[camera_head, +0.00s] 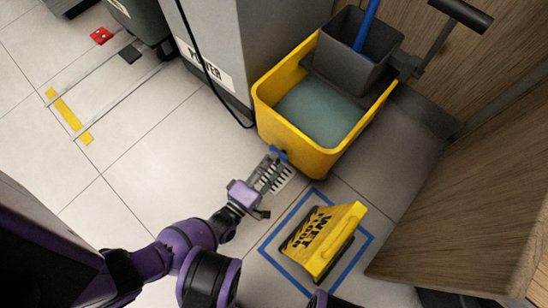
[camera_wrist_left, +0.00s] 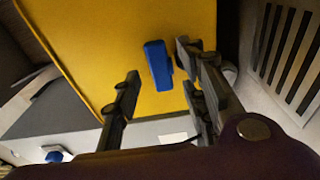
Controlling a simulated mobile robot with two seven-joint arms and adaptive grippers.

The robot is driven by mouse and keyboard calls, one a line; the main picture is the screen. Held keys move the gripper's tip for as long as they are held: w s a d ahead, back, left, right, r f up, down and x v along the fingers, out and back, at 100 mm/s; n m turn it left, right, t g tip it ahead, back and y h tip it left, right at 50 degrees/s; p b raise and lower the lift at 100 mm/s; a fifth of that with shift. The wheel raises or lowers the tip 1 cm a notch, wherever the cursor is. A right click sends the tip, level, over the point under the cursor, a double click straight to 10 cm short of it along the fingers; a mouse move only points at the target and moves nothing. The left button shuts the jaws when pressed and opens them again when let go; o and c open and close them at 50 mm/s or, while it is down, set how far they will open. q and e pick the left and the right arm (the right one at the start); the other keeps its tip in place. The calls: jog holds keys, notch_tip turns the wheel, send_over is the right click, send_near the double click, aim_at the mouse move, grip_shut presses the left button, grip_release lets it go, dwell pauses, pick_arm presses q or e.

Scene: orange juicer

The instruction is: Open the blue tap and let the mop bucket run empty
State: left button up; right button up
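The yellow mop bucket (camera_head: 318,156) stands on the floor and holds grey-green water (camera_head: 322,110). The blue tap (camera_head: 279,153) sits low on the bucket's near wall; it also shows in the left wrist view (camera_wrist_left: 158,65) against the yellow wall. My left gripper (camera_head: 272,168) is just in front of the tap. In the left wrist view its fingers (camera_wrist_left: 160,92) are spread, one on each side of the tap, with visible gaps and nothing held. The tap's outlet and any flow cannot be made out. My right gripper is out of view.
A slotted floor drain (camera_head: 284,181) lies below the tap. A yellow wet floor sign (camera_head: 324,240) stands inside a blue taped square (camera_head: 268,249). A grey cabinet (camera_head: 222,50) with a black cable is behind left, wooden panels (camera_head: 480,200) at right.

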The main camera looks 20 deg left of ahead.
pick_arm(q)
jog(key=v, duration=1)
jog(key=shift+s, duration=0.1)
jog(key=w+d+m+h, duration=0.1)
jog(key=w+d, duration=0.2)
jog(key=w, duration=0.8)
jog(key=shift+w+g+h, duration=0.3)
jog(key=shift+g+h, duration=0.1)
jog(key=shift+d, duration=0.1)
grip_shut()
